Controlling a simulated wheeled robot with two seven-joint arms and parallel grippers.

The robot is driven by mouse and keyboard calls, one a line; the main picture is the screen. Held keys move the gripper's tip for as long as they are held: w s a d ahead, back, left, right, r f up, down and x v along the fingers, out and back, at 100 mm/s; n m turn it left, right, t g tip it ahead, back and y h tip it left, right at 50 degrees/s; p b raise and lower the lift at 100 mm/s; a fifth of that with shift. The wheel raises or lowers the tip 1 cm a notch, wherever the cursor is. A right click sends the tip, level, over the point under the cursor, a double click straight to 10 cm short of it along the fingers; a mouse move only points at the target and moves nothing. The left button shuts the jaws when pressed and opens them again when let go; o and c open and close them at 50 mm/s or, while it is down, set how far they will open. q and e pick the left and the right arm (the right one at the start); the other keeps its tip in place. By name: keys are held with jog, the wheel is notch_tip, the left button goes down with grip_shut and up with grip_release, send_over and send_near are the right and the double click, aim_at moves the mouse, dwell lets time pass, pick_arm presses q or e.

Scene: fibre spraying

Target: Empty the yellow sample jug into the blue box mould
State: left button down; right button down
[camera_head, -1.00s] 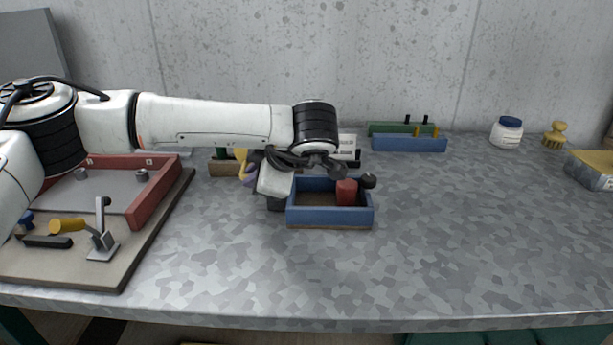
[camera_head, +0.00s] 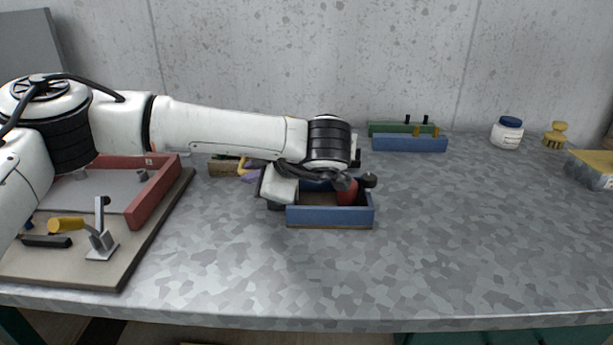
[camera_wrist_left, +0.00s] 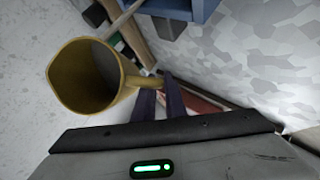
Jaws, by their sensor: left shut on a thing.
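The blue box mould (camera_head: 330,217) sits on the bench in the middle of the head view, partly covered by my left wrist. A corner of it shows at the top of the left wrist view (camera_wrist_left: 181,10). The yellow sample jug (camera_wrist_left: 68,83) is in my left gripper (camera_wrist_left: 160,95), which is shut on its handle. Its mouth faces the wrist camera, with a grey inside. My right gripper is out of view.
A red cylinder (camera_head: 347,192) and a dark knob (camera_head: 370,180) show at the mould's right end. A red-framed tray (camera_head: 155,190) on a board lies left. Blue and green moulds (camera_head: 410,144) stand behind.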

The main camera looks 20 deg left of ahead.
pick_arm(q)
jog(key=shift+s+d+r+t+y+b, duration=0.1)
jog(key=shift+d+r+t+y+b, duration=0.25)
jog(key=shift+d+y+b, duration=0.25)
dwell(0.6)
jog(key=shift+d+r+m+t+y+b, duration=0.15)
jog(key=shift+r+t+y+b, duration=0.15)
jog(key=shift+y, duration=0.35)
jog(key=shift+a+r+m+t+y+b, duration=0.1)
jog(key=shift+r+m+t+y+b, duration=0.1)
jog(key=shift+y+b, duration=0.35)
dwell(0.8)
jog(key=shift+s+d+r+t+y, duration=0.15)
jog(key=shift+r+t+y, duration=0.2)
jog(key=shift+y, duration=0.45)
dwell(0.7)
